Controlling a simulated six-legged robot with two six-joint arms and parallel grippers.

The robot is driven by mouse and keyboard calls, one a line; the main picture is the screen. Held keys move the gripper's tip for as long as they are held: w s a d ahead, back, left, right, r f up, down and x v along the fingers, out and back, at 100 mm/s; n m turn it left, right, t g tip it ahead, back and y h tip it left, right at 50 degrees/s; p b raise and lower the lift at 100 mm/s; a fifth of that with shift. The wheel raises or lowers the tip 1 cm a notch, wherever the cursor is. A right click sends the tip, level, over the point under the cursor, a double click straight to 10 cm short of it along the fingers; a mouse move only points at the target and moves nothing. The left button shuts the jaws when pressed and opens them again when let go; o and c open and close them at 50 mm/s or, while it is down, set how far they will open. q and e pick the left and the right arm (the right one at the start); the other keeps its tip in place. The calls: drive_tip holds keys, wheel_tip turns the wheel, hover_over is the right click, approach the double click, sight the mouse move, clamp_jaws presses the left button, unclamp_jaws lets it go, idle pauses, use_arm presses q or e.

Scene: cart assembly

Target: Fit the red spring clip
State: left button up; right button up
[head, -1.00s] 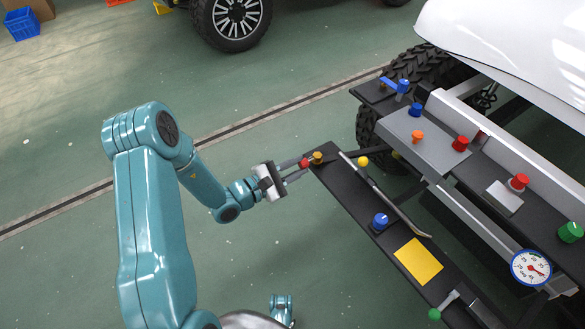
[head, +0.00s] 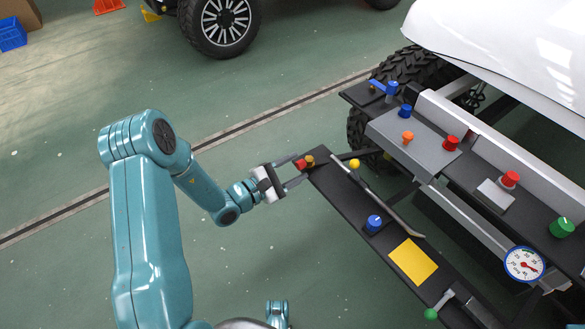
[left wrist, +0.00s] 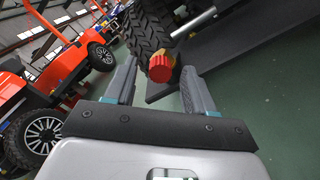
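The left wrist view shows gaps between the clip and both fingers of the gripper (left wrist: 158,66). How far the clip is on the post is hidden.
The board also carries a yellow-knobbed lever (head: 355,164), a blue knob (head: 374,224), a yellow square (head: 413,261) and a green-tipped lever (head: 431,313). A grey panel with knobs and a dial (head: 525,264) lies beyond. Open floor is left of the board.

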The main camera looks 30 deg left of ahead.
use_arm(q)
drive_tip(key=p+v, duration=0.4)
drive_tip(key=v, duration=1.2)
drive_tip(key=shift+s, duration=0.2)
